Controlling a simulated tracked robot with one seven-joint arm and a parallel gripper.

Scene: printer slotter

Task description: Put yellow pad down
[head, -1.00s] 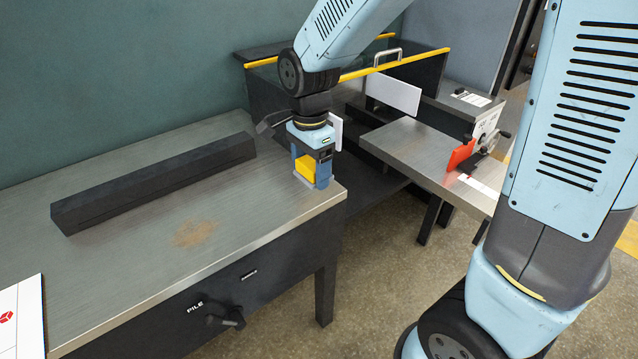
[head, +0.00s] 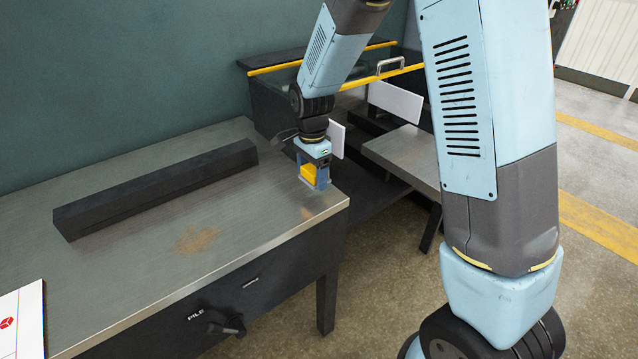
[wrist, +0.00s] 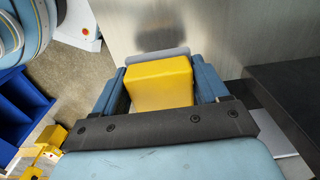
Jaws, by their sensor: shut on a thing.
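The yellow pad (head: 309,174) is held between the fingers of my gripper (head: 315,180), at the right end of the metal table (head: 262,205). In the wrist view the yellow pad (wrist: 160,84) fills the space between the two blue fingers of my gripper (wrist: 160,85). A grey plate-like edge (wrist: 157,55) shows just beyond the pad. In the head view the fingertips are at or just above the tabletop, close to its right corner. I cannot tell whether the pad touches the table.
A long black bar (head: 160,188) lies along the back of the table. A brownish dust patch (head: 197,239) is near the middle. A machine with a yellow-edged guard (head: 385,75) and a lower metal table (head: 400,155) stand to the right. The front of the table is mostly clear.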

